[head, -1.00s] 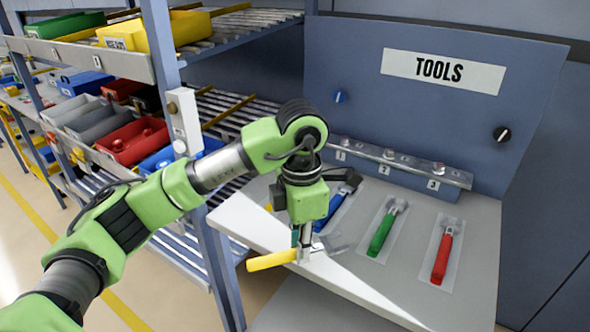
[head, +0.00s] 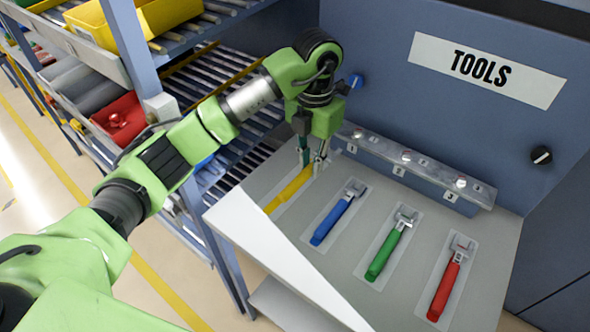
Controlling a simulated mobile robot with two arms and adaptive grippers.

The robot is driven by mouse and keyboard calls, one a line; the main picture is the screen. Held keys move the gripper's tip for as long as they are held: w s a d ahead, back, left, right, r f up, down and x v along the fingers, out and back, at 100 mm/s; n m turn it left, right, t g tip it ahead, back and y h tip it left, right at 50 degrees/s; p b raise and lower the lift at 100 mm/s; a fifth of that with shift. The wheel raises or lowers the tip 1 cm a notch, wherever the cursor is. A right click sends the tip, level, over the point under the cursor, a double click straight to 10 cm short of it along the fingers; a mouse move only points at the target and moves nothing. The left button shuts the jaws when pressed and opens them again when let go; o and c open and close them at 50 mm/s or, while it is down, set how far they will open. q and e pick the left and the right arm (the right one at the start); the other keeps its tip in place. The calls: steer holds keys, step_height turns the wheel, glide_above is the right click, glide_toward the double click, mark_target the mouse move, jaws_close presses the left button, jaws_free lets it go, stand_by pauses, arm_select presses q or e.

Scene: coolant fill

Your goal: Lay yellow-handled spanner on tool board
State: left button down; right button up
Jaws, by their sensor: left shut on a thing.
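My left gripper (head: 312,158) points down over the far left of the grey tool board (head: 330,262). It is shut on the yellow-handled spanner (head: 293,188). The yellow handle sticks out from the fingers toward the front left edge, along the leftmost place, left of the blue spanner. The spanner's metal head is mostly hidden by the fingers. The spanner is at or very close to the board; I cannot tell whether it touches. My right gripper is not in view.
A blue spanner (head: 337,214), a green spanner (head: 390,245) and a red spanner (head: 446,280) lie on pale outlines to the right. A numbered rail (head: 410,165) and an upright TOOLS panel (head: 400,100) stand behind. Shelving with bins is at the left.

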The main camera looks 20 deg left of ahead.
arm_select(q)
steer(key=w+a+f, duration=0.1)
steer(key=w+a+f+p, duration=0.1)
steer(key=f, duration=0.1)
steer(key=a+f, duration=0.1)
steer(key=shift+w+a+f, duration=0.15)
steer(key=shift+w+a, duration=0.2)
steer(key=shift+w, duration=0.05)
steer(key=shift+w+a+f+p, duration=0.2)
steer(key=shift+a+f+p, duration=0.15)
steer(key=shift+f, duration=0.15)
steer(key=f, duration=0.1)
steer(key=f+p, duration=0.2)
steer(key=shift+w+a+f, duration=0.25)
steer(key=shift+w+f, duration=0.05)
steer(key=shift+f, duration=0.25)
steer(key=shift+f, duration=0.1)
steer(key=shift+f, duration=0.15)
steer(key=c, duration=2)
jaws_free()
steer(key=shift+o, duration=0.2)
